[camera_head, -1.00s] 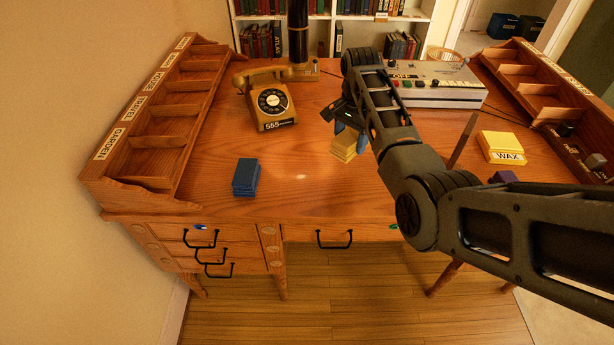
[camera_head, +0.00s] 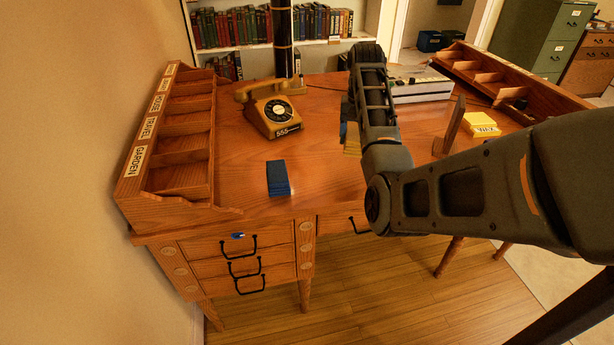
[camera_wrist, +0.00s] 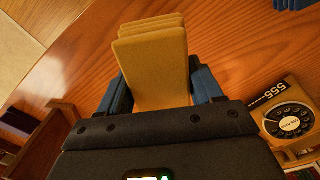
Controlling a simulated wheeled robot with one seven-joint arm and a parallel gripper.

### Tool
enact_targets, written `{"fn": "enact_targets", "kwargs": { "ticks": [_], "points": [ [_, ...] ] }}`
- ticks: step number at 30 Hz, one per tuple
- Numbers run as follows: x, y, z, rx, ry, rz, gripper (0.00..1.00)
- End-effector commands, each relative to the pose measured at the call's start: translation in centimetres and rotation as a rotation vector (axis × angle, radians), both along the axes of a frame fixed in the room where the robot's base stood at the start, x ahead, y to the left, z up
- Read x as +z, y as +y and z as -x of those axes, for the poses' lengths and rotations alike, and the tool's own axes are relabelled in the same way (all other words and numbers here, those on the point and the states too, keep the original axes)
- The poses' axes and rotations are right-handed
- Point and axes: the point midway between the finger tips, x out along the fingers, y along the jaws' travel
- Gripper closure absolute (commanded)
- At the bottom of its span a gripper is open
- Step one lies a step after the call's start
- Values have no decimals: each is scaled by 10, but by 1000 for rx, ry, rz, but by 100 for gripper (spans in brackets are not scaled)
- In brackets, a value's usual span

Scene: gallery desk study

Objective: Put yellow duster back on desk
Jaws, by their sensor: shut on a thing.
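The yellow duster (camera_wrist: 152,70) is a stack-like yellow block in the wrist view, between the blue fingers of my gripper (camera_wrist: 155,90). My gripper is shut on it. In the head view the duster (camera_head: 352,140) shows only in part, as my arm covers most of it and most of my gripper (camera_head: 347,130). It is over the middle of the wooden desk (camera_head: 240,190). I cannot tell whether its underside touches the desktop.
A blue block (camera_head: 278,177) lies on the desk left of the duster. A yellow telephone (camera_head: 270,112) stands behind it. A labelled pigeonhole rack (camera_head: 180,150) lines the left edge. A yellow WAX block (camera_head: 482,124) lies at the right. Bare desktop lies between the blue block and my arm.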

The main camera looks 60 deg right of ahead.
Motion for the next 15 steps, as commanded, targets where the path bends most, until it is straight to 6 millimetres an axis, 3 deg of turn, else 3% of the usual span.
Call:
{"fn": "enact_targets", "kwargs": {
  "ticks": [9,15],
  "points": [
    [-39,44,-53,3,2,-2,63],
    [-54,59,-72,1,1,0,63]
  ]
}}
